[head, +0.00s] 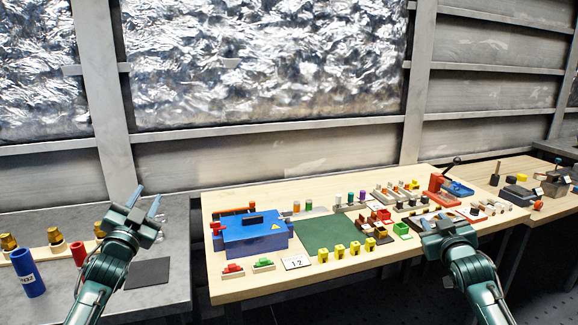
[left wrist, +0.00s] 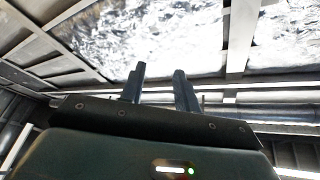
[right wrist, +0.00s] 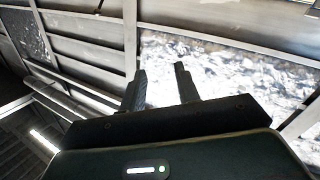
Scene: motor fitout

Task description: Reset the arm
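My left gripper (head: 145,202) is raised above the grey table at the left, fingers pointing up. In the left wrist view its two fingers (left wrist: 160,88) stand apart with nothing between them. My right gripper (head: 447,218) is over the front edge of the wooden table, right of the middle. In the right wrist view its two fingers (right wrist: 160,85) are apart and empty. Both wrist views look toward the wall, with no table objects between the fingers.
The wooden table (head: 240,285) holds a blue box (head: 250,238), a green mat (head: 325,234), several yellow blocks (head: 340,250) and small parts. The grey table (head: 180,285) holds a blue cylinder (head: 28,275), a red cylinder (head: 78,254) and brass pieces (head: 55,237). A gap separates the tables.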

